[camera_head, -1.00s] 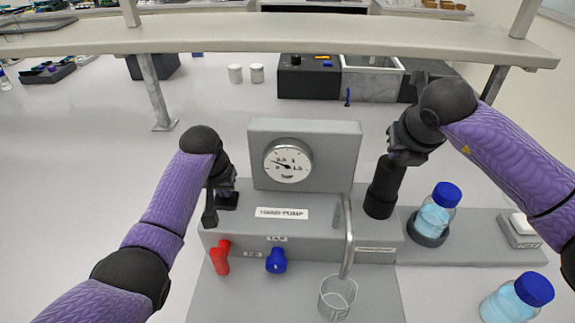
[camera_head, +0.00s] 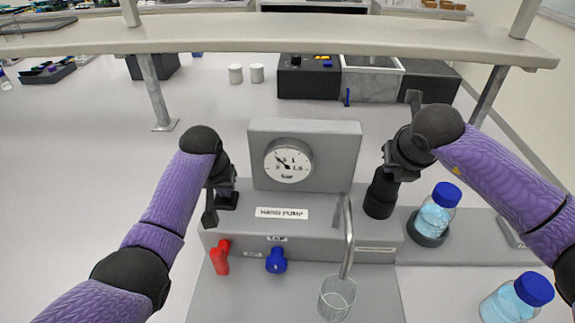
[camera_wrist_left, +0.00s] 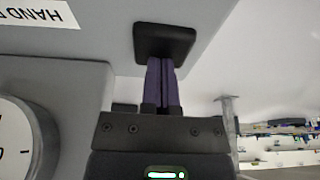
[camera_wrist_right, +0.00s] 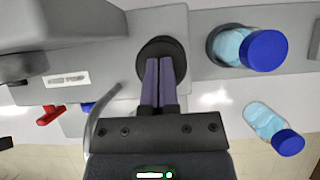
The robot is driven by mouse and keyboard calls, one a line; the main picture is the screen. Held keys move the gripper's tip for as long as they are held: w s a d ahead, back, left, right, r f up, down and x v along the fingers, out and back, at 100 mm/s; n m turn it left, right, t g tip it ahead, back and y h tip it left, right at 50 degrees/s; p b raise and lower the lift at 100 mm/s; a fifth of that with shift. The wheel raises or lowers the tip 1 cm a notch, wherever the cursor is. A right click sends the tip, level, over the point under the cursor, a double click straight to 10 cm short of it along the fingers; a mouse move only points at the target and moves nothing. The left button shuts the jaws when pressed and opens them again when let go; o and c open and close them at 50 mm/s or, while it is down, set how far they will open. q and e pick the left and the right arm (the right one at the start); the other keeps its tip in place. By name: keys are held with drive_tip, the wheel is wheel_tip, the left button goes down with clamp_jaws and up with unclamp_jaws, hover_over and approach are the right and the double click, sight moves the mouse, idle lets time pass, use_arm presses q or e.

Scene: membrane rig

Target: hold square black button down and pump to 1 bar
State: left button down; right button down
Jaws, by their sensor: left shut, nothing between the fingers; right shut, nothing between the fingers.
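The grey hand pump housing (camera_head: 228,239) carries a round white gauge (camera_head: 288,160) with its needle at the upper left of the dial; the exact reading is too small to tell. The square black button (camera_head: 229,201) is on the housing's left. My left gripper (camera_wrist_left: 161,62) is shut, its fingertips against the button (camera_wrist_left: 181,40) as far as the left wrist view shows. The black pump cylinder (camera_head: 380,196) stands on the right. My right gripper (camera_wrist_right: 160,62) is shut, its tips on the round black pump top (camera_wrist_right: 158,46).
A red valve knob (camera_head: 220,258) and a blue one (camera_head: 276,261) are on the front. A bent metal tube (camera_head: 348,240) leads into a glass beaker (camera_head: 337,297). A shelf (camera_head: 300,36) spans the back.

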use_arm(q)
drive_tip(key=shift+s+f, duration=0.15)
drive_tip(key=shift+f, duration=0.15)
use_arm(e)
drive_tip(key=shift+f, duration=0.85)
drive_tip(key=shift+r, duration=2.8)
idle(0.6)
idle(1.7)
idle(0.4)
use_arm(q)
drive_tip(key=shift+r, duration=0.1)
use_arm(e)
wheel_tip(320, 180, up, 4)
idle(0.4)
